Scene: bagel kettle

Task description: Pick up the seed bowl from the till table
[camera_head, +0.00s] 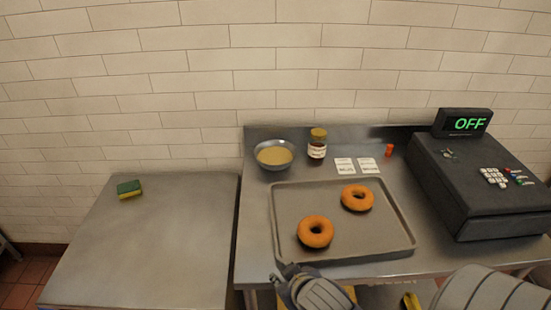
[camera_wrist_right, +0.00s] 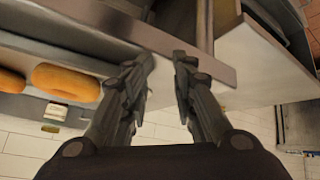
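The seed bowl (camera_head: 273,154), blue-grey with pale yellowish contents, stands upright at the back left of the steel till table (camera_head: 252,236). My right gripper (camera_head: 292,274) is at the table's front edge, in front of the tray and well apart from the bowl. In the right wrist view its two fingers (camera_wrist_right: 165,65) are parted with nothing between them. The bowl cannot be made out in that view. My left gripper does not show.
A tray (camera_head: 279,222) with two bagels (camera_head: 315,231) (camera_head: 357,197) lies between my gripper and the bowl. A labelled jar (camera_head: 317,144) stands right of the bowl. Cards (camera_head: 344,165), an orange item (camera_head: 389,151) and the till (camera_head: 480,185) are farther right. A sponge (camera_head: 129,188) lies on the left table.

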